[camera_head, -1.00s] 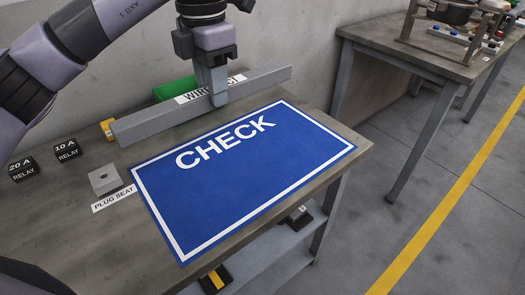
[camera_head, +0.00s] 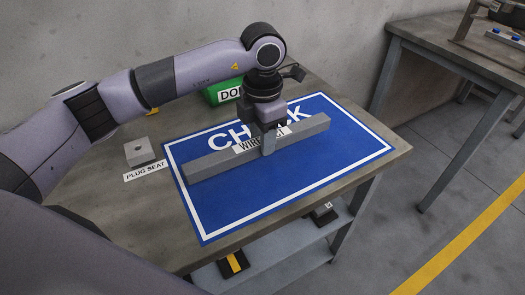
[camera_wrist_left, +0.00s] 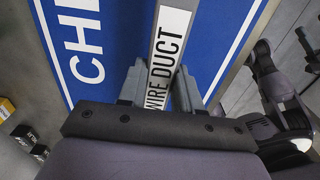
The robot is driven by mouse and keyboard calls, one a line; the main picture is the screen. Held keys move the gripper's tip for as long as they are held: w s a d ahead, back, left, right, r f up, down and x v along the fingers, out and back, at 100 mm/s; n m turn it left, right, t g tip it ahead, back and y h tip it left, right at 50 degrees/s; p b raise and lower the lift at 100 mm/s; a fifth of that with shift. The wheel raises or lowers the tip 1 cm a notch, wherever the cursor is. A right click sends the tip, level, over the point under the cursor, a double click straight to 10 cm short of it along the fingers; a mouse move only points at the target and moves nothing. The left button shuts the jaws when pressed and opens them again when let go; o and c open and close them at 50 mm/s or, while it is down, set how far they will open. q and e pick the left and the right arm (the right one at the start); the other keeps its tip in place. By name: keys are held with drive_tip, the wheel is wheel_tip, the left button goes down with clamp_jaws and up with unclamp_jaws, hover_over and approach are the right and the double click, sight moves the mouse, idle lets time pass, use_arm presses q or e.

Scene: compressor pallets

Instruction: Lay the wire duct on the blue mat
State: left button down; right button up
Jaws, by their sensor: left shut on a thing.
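The wire duct (camera_head: 212,163), a long grey bar with a "WIRE DUCT" label, lies over the middle of the blue mat (camera_head: 250,202) marked "CHECK". My left gripper (camera_head: 268,146) is shut on the duct near its middle, from above. I cannot tell whether the duct touches the mat or is held just above it. In the left wrist view the duct (camera_wrist_left: 171,40) runs between the two fingers (camera_wrist_left: 158,88), with the mat (camera_wrist_left: 120,45) behind it.
A grey block (camera_head: 138,151) by the "PLUG SEAT" label stands left of the mat. A green container (camera_head: 222,92) is at the back, partly hidden by my arm. A second table (camera_head: 450,60) stands to the right, across a floor gap.

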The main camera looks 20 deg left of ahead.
use_arm(q)
wheel_tip(320, 180, down, 4)
drive_tip(key=shift+f, duration=0.25)
drive_tip(key=c, duration=0.7)
unclamp_jaws()
wheel_tip(320, 180, up, 12)
drive_tip(key=shift+r, duration=0.1)
